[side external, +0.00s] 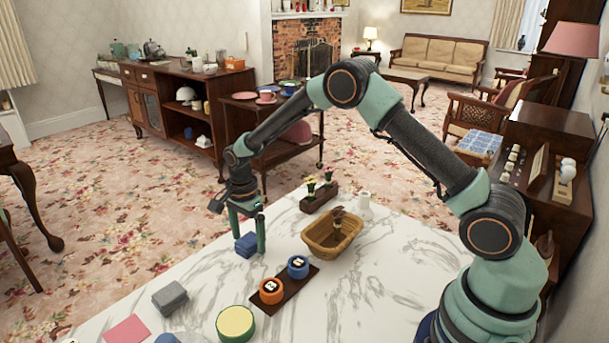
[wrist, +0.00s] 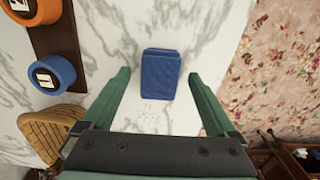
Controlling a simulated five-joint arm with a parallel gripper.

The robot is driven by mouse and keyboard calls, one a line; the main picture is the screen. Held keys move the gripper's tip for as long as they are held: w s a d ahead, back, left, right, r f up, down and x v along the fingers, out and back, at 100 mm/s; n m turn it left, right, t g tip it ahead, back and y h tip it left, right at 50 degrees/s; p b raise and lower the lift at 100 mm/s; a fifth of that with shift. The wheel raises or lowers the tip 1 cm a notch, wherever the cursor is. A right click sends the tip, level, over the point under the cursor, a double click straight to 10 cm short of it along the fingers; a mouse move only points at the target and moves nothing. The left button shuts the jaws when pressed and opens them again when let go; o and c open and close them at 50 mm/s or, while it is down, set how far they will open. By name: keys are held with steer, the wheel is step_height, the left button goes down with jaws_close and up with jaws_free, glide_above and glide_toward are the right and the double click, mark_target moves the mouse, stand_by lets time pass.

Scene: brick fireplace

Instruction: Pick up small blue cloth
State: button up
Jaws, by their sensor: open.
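The small blue cloth (side external: 246,245) is a folded block lying on the white marble table near its far left edge. In the wrist view the cloth (wrist: 160,74) lies ahead, roughly centred between the fingers and just beyond their tips. My gripper (side external: 252,225) points down over the cloth in the side view, and one green finger passes close to its right side. In the wrist view my gripper (wrist: 157,100) is open and empty, its fingers spread wider than the cloth. I cannot tell the exact height of the fingertips above the table.
A wicker basket (side external: 320,245) stands right of the cloth. A dark tray (side external: 290,289) holds an orange round container (side external: 271,291) and a blue one (side external: 298,267). A grey folded cloth (side external: 170,298) lies nearer the front left.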

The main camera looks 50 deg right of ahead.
mark_target(248, 239)
steer(key=shift+f, duration=0.6)
steer(key=c, duration=1.4)
steer(key=shift+r, duration=0.15)
step_height(248, 239, up, 20)
steer(key=shift+f, duration=0.1)
